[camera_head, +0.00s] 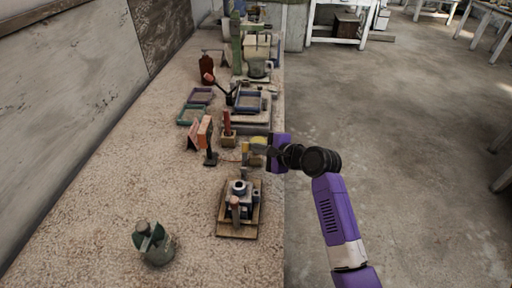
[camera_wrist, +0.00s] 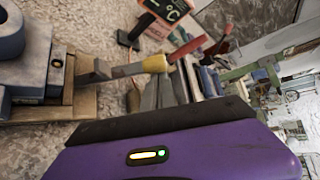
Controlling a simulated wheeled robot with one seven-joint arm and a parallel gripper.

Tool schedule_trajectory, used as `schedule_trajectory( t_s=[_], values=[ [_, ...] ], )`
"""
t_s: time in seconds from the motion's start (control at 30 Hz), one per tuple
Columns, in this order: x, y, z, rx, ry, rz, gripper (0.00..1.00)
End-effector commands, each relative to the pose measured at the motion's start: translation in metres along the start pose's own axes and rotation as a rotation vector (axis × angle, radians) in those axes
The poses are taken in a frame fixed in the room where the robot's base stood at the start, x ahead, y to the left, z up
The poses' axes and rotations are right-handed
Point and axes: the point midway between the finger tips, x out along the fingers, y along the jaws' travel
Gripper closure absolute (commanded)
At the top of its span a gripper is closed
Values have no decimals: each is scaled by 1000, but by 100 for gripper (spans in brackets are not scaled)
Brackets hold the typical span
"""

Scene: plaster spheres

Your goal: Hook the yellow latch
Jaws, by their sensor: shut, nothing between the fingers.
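A yellow-tipped piece, which looks like the yellow latch (camera_wrist: 155,64), sits at the end of a grey bar in the wrist view. The bar points from the side of a blue-grey device (camera_wrist: 30,72) on a wooden board. In the head view a small yellow part (camera_head: 246,148) shows beside my gripper (camera_head: 257,150), beyond the device (camera_head: 239,190). My gripper is shut and empty. In the wrist view its grey fingers (camera_wrist: 165,92) are close to the yellow tip; I cannot tell whether they touch. How the latch is fastened is not clear.
A black stand with an orange panel (camera_head: 205,132) and a red-handled piece on a wooden block (camera_head: 228,127) stand nearby. Trays (camera_head: 192,115) and a green machine (camera_head: 237,45) are farther back. A green pot (camera_head: 155,245) stands at the front left.

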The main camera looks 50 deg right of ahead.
Motion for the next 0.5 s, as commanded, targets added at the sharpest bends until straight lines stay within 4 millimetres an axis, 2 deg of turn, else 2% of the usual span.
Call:
schedule_trajectory(
  t_s=[0.5],
  values=[
    [-7,1,7,-59,-1,-61,100]
  ],
)
